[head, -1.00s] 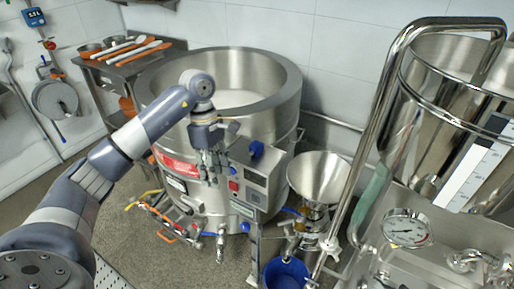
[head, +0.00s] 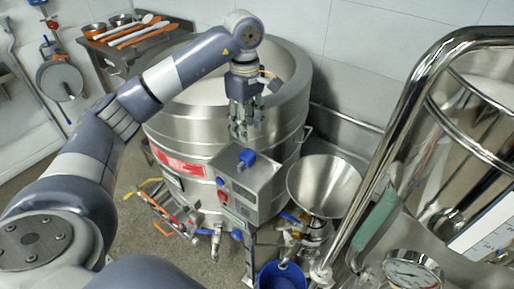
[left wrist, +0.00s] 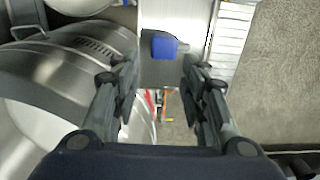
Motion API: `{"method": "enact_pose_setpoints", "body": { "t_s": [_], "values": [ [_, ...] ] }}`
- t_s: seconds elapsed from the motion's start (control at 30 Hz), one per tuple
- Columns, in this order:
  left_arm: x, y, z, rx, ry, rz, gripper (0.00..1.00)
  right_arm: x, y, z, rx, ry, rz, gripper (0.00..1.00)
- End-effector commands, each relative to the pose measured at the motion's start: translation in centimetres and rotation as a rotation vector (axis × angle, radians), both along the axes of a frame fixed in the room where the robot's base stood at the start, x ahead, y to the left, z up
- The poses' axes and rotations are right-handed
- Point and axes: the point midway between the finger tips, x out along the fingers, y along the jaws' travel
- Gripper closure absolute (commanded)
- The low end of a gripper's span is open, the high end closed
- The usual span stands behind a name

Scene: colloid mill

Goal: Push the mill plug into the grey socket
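A blue plug-like fitting (head: 247,157) sits on the grey control box (head: 262,180) at the front of the steel vat. I cannot tell whether it is the mill plug or how deep it is seated. No separate grey socket can be made out. My left gripper (head: 243,128) hangs fingers down just above and behind the blue fitting. In the left wrist view its fingers (left wrist: 160,80) are spread with nothing between them, and the blue fitting (left wrist: 163,45) shows beyond the tips, apart from them. My right gripper is not in view.
The steel vat (head: 180,130) stands behind the box. A steel funnel (head: 324,185) and a blue bucket (head: 282,277) are to the right. A bent steel pipe (head: 400,120) and gauge (head: 411,270) fill the right side. A utensil table (head: 120,55) stands at the back left.

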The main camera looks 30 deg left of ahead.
Motion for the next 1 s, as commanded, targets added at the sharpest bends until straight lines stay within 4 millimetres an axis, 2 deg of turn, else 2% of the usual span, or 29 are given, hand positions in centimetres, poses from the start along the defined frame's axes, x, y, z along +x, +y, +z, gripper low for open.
{"method": "enact_pose_setpoints", "body": {
  "t_s": [0.17,0.3,0.43,0.57,0.7,0.83,1.0],
  "values": [
    [0.0,0.0,0.0,0.0,0.0,0.0,0.6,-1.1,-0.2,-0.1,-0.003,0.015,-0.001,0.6],
    [0.0,0.0,-0.1,0.0,0.0,0.0,0.6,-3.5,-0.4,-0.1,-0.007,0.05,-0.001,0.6],
    [-0.1,0.0,-1.2,0.0,0.004,0.0,0.6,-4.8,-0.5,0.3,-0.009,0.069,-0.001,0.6],
    [-0.1,0.0,-3.2,0.0,0.005,-0.001,0.6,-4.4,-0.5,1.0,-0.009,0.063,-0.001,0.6],
    [-0.1,0.0,-5.0,-0.001,0.003,0.001,0.6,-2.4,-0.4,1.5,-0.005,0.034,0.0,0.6],
    [0.0,0.0,-5.6,0.0,0.0,0.001,0.6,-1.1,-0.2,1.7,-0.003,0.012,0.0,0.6],
    [0.0,0.0,-5.6,0.0,0.0,0.0,0.6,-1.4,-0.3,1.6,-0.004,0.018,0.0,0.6]
  ]
}}
